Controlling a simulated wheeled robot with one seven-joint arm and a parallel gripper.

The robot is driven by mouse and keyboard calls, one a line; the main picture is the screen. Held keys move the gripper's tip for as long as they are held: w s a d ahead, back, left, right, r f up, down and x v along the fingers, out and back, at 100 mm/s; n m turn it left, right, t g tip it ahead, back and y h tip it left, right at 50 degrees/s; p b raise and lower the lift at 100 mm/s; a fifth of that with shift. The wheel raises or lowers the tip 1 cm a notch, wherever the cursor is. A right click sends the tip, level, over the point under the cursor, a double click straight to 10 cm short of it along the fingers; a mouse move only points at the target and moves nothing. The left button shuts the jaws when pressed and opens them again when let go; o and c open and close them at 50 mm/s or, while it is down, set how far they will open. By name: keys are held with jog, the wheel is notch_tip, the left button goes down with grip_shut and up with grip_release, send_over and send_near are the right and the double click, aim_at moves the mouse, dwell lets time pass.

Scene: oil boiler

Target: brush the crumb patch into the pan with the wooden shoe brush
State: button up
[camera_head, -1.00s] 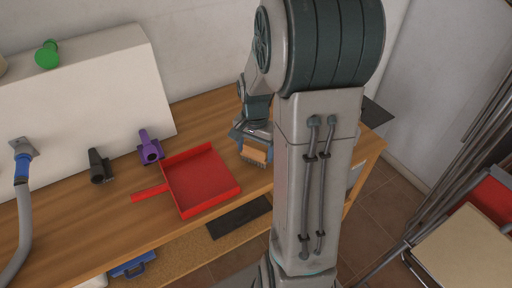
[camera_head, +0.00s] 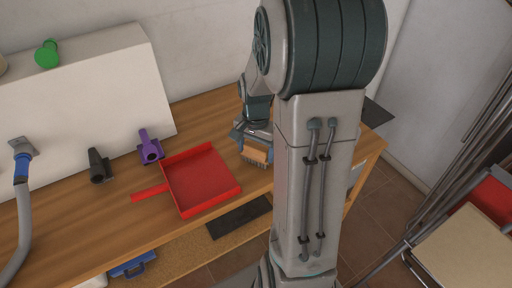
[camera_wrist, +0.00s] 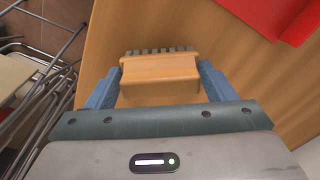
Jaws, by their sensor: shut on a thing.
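My gripper (camera_wrist: 160,88) is shut on the wooden shoe brush (camera_wrist: 160,68), with a blue finger on either side of its block. In the head view the brush (camera_head: 255,155) shows under my gripper (camera_head: 254,143), just right of the pan, bristles toward the table's front edge. I cannot tell whether the bristles touch the table. The red pan (camera_head: 200,182) lies on the wooden table with its handle pointing left. In the wrist view part of the pan (camera_wrist: 275,15) shows at the top right. I see no crumb patch in either view; my arm hides part of the table.
A purple object (camera_head: 150,149) and a black object (camera_head: 98,166) stand left of the pan, along a white block (camera_head: 75,105). A grey hose (camera_head: 24,220) is at far left. A black mat (camera_head: 240,216) lies below the table's front edge. Metal-framed chairs (camera_head: 470,235) stand at right.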

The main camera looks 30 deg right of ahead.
jog(key=shift+s+f, duration=0.1)
jog(key=shift+s, duration=0.5)
jog(key=shift+w, duration=1.25)
jog(key=shift+s, duration=1.15)
jog(key=shift+w, duration=1.15)
jog(key=shift+s, duration=0.2)
jog(key=shift+s, duration=1.05)
jog(key=shift+w, duration=0.7)
